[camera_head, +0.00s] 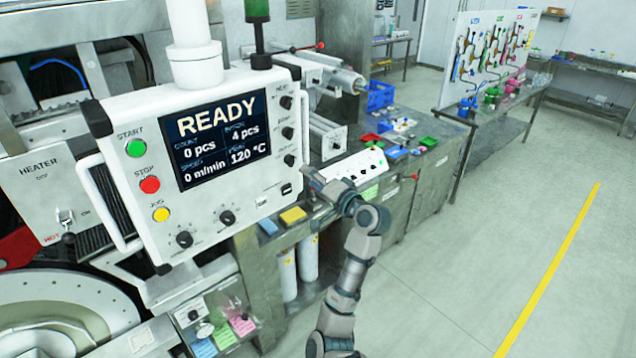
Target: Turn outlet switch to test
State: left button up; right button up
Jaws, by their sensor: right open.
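A white control panel (125,150) with a READY screen (222,140) stands at the left. It has knobs down its right side, an upper one (286,102), a middle one (288,132) and a lower one (289,160), plus two knobs (227,217) along the bottom. A white box with black knobs (352,174) sits on the bench beyond. Labels are too small to tell which is the outlet switch. My right gripper (314,184) is open and empty, just right of the panel's lower right corner, in front of the white box. My left gripper is out of view.
A heater box (42,190) with a lever is at far left. Yellow (293,215) and blue (267,226) blocks lie on the bench edge below the panel. The floor (480,240) at right is clear.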

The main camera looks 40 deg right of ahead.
jog(key=shift+s, duration=1.55)
